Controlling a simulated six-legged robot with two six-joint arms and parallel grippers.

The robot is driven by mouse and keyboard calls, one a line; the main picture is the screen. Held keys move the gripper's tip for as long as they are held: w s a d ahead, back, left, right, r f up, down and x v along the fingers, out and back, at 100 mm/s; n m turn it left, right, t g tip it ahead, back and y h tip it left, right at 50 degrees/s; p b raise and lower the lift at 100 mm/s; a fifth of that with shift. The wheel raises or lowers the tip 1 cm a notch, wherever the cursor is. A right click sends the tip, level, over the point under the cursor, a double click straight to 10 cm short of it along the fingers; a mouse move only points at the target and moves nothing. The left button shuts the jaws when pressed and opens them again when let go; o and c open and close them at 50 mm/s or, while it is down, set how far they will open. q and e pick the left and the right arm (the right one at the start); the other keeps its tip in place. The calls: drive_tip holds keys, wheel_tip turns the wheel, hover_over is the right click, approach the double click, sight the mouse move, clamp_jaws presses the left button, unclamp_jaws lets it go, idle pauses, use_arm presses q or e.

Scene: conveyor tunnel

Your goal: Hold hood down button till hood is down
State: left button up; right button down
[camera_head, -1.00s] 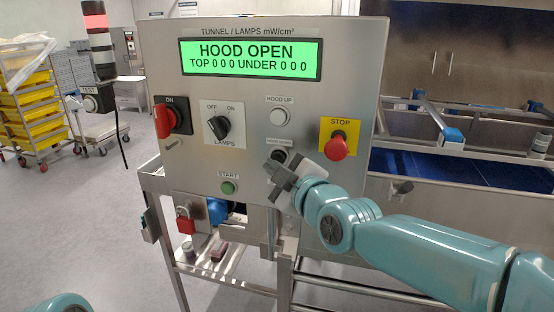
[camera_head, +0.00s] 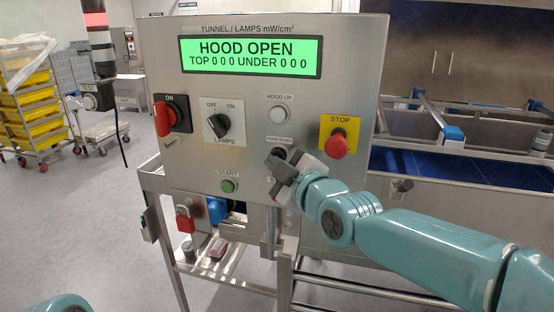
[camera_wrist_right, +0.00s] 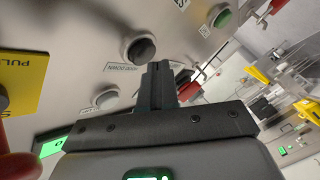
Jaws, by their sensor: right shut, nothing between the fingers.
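The hood down button is a black round button on the steel panel, partly behind my gripper in the head view (camera_head: 279,152). In the right wrist view the black button (camera_wrist_right: 140,49) shows beside its HOOD DOWN label. My right gripper (camera_head: 274,161) is shut and empty. Its fingertips (camera_wrist_right: 157,68) are close to the button, just below it in the head view; I cannot tell whether they touch. The green display (camera_head: 250,59) reads HOOD OPEN, TOP 0 0 0 UNDER 0 0 0. My left gripper is not in view.
The hood up button (camera_head: 279,115) is white, above. The red stop button (camera_head: 337,147) is at right, the green start button (camera_head: 229,186) lower left. The lamps switch (camera_head: 223,127) and red ON switch (camera_head: 164,118) are further left. The blue conveyor (camera_head: 460,168) lies behind at right.

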drive_tip(key=shift+w+d, duration=0.2)
drive_tip(key=shift+w, duration=0.4)
idle(0.9)
idle(4.5)
drive_tip(key=shift+s+a+b, duration=0.3)
drive_tip(key=shift+s+b, duration=0.65)
drive_tip(key=shift+b, duration=0.1)
drive_tip(key=shift+s+a+p, duration=0.25)
drive_tip(key=shift+s+p, duration=0.35)
drive_tip(key=shift+s, duration=0.2)
drive_tip(key=shift+s+a+p, duration=0.25)
drive_tip(key=shift+s+p, duration=0.4)
drive_tip(key=shift+s, duration=0.15)
drive_tip(key=shift+s+a+p, duration=0.25)
drive_tip(key=shift+s+p, duration=0.35)
drive_tip(key=shift+s, duration=0.2)
